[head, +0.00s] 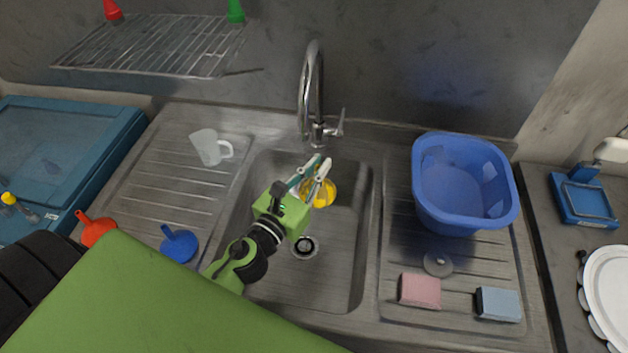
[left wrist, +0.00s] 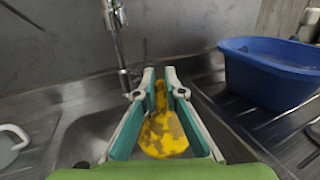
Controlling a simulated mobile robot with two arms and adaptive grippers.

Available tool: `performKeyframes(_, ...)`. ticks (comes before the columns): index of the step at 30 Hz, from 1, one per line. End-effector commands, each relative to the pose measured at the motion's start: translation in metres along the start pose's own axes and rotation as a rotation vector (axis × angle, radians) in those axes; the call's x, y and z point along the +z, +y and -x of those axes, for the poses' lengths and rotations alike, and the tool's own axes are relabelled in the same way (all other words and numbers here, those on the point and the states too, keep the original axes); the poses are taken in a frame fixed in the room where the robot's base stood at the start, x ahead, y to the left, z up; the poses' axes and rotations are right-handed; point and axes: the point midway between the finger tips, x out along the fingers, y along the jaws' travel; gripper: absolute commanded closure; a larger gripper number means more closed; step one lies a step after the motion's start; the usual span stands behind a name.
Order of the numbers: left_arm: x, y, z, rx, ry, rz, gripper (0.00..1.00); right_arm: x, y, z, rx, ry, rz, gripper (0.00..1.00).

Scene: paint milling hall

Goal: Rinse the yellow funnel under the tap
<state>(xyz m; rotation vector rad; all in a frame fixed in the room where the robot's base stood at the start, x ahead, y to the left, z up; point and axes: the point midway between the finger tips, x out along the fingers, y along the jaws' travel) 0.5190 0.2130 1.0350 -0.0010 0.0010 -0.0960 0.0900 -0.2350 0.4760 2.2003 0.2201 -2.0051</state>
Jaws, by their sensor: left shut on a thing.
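The yellow funnel (head: 322,192) is in the sink basin (head: 340,255), below the tap (head: 313,90). My left gripper (head: 318,170) is shut on it and holds it under the spout. In the left wrist view the funnel (left wrist: 163,135) shows between the two fingers (left wrist: 160,95), with brownish patches on its yellow surface. The tap (left wrist: 115,40) stands behind and to the left there. I cannot make out running water. My right gripper does not show.
A blue tub (head: 463,185) stands on the right drainboard with a pink sponge (head: 420,291), a blue sponge (head: 498,304) and a grey disc (head: 438,263). A clear jug (head: 207,147), a blue funnel (head: 179,245) and a red funnel (head: 96,230) are on the left. A wire rack (head: 155,48) hangs behind.

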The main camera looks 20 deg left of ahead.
Motion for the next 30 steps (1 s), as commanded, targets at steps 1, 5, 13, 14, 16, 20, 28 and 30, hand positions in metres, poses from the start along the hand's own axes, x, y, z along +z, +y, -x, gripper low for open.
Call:
performKeyframes(1,0.001,-0.002,-0.001,0.000,-0.001,0.001,1.00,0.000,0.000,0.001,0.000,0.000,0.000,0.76)
performKeyframes(5,0.000,-0.003,-0.002,0.000,0.000,0.000,1.00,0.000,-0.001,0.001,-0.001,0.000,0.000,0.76)
performKeyframes(13,0.000,-0.001,-0.001,0.000,0.000,-0.001,1.00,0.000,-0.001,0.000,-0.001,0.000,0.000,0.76)
performKeyframes(14,0.000,0.000,0.000,0.000,0.000,-0.001,1.00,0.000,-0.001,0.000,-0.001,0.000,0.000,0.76)
performKeyframes(16,0.000,0.002,0.001,0.000,0.000,-0.002,1.00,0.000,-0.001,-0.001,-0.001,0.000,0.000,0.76)
performKeyframes(20,0.000,0.006,0.003,-0.001,0.000,-0.003,1.00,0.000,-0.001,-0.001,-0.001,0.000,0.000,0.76)
performKeyframes(28,0.000,0.008,0.004,0.000,-0.001,-0.001,1.00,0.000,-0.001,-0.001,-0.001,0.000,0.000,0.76)
performKeyframes(30,0.001,0.007,0.003,0.000,-0.001,-0.001,1.00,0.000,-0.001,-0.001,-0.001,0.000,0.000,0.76)
